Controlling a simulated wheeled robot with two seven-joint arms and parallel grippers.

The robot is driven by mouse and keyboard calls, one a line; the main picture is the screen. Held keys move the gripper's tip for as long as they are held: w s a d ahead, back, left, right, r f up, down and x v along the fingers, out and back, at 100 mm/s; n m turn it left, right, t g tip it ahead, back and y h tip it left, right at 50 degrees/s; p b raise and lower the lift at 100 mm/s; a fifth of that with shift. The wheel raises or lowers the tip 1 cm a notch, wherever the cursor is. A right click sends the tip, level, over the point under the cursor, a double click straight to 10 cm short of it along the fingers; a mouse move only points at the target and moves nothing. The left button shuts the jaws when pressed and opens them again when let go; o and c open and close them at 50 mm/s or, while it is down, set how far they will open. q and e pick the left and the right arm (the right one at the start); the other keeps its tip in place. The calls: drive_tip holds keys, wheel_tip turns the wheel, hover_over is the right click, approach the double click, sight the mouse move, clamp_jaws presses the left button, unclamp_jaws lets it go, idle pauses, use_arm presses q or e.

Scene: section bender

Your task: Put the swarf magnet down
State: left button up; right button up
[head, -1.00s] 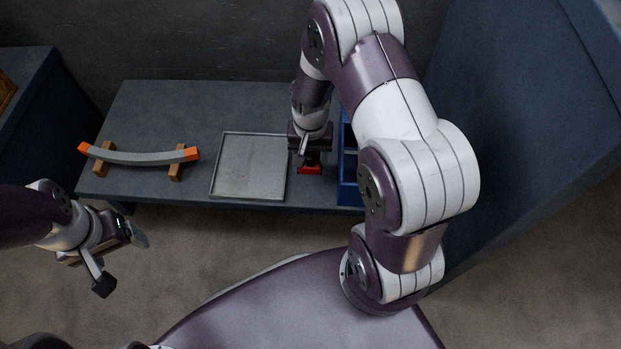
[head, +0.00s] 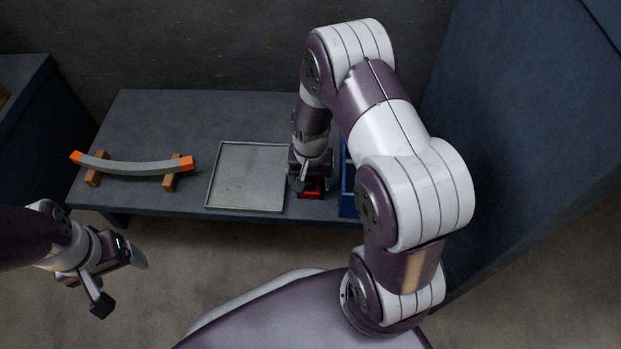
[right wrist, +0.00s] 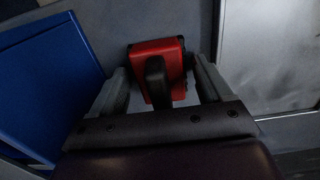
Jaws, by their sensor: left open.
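The swarf magnet is a red block with a black handle; in the head view (head: 312,189) it is low at the bench top, between the grey tray and the blue bin, and appears to rest there. It also shows in the right wrist view (right wrist: 178,68). My right gripper (head: 310,182) is right over it. In the right wrist view its fingers (right wrist: 160,78) stand apart on either side of the handle, with gaps showing. My left gripper (head: 121,281) is open and empty, in front of the bench at the lower left.
The shallow grey tray (head: 247,177) lies left of the magnet. The blue bin (head: 347,188) stands close on its right, partly hidden by my arm. A curved grey bar with orange ends (head: 130,165) rests on wooden blocks at the bench's left. The bench middle-back (head: 200,115) is clear.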

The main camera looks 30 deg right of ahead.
drive_tip(key=shift+r, duration=0.15)
wheel_tip(320, 180, up, 13)
drive_tip(key=p, duration=0.9)
drive_tip(key=s+a+r+n+t, duration=0.1)
drive_tip(key=s+a+r+n, duration=0.4)
drive_tip(key=s+r, duration=0.3)
wheel_tip(320, 180, up, 3)
drive_tip(key=shift+s+f+n+b, duration=0.1)
drive_tip(key=shift+s+n+b, duration=0.25)
drive_tip(key=shift+n, duration=0.45)
